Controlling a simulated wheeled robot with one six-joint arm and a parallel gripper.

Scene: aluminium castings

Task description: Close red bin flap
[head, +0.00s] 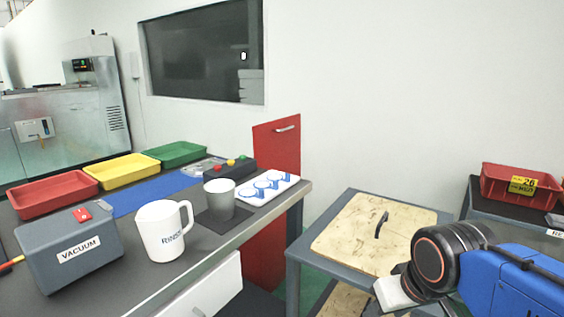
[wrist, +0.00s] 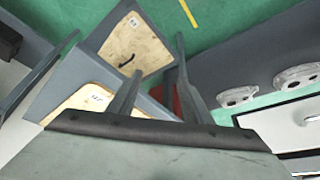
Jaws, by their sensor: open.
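A red panel with a silver handle (head: 276,150) stands upright behind the bench's right end in the head view, and looks like the raised bin flap. More red, seemingly the bin body (head: 267,258), shows lower down beyond the bench corner, and the bench hides part of it. In the wrist view a small red patch (wrist: 158,93) shows between my fingers; I cannot tell which part it is. My gripper (wrist: 160,58) is open, its two grey fingers apart with nothing held. In the head view my arm is at lower right, apart from the red panel.
A grey stand with a wooden lid (head: 345,238) and dark handle lies between my arm and the red panel. The bench holds a white jug (head: 162,230), a grey cup (head: 219,199), a vacuum box (head: 70,255) and coloured trays. A red crate (head: 520,187) stands at right.

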